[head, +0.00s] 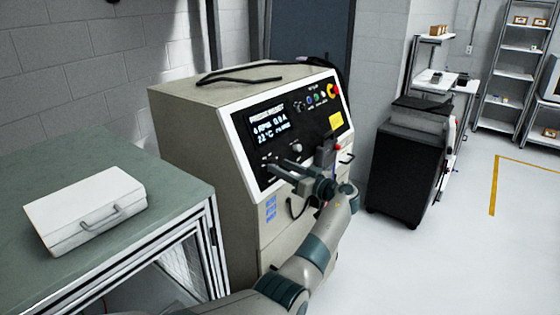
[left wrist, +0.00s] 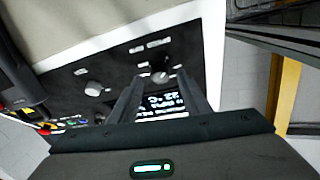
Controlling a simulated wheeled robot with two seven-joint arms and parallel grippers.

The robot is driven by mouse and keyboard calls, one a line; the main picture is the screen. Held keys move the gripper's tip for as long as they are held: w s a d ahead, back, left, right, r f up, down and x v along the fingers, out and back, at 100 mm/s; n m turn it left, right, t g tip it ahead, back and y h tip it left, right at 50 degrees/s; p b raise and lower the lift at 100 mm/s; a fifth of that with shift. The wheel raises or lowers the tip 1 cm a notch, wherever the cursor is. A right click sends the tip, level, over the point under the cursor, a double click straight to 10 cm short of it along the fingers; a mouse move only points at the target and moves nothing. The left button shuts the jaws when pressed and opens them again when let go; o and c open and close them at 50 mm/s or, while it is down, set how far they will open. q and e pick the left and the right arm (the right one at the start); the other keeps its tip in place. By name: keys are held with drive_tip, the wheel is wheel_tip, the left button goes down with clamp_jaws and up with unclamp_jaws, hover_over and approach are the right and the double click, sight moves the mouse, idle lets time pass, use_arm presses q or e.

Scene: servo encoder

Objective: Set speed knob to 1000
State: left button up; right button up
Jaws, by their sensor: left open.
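The control panel (head: 300,125) is on the slanted black face of a beige cabinet. Its display (head: 269,125) seems to read 0 RPM, 0.0 A and 22 °C, and part of it shows upside down in the left wrist view (left wrist: 163,104). One round knob (left wrist: 160,77) appears between my left fingertips in the left wrist view; contact cannot be told. A second knob (left wrist: 95,89) is left of it there, and a knob (head: 297,147) shows below the display in the head view. The knob labels are too small to read. My left gripper (head: 280,166) is open before the panel's lower part.
A red emergency button (head: 334,90) and small coloured buttons sit at the panel's upper right. A black cable (head: 240,74) lies on the cabinet top. A white case (head: 88,210) rests on the green table (head: 170,185) at left. A dark cart (head: 402,165) stands right; floor there is clear.

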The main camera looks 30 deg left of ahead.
use_arm(q)
drive_tip(key=shift+w+a, duration=0.15)
drive_tip(key=shift+a, duration=0.55)
drive_tip(key=c, duration=1)
drive_tip(key=shift+c, duration=0.2)
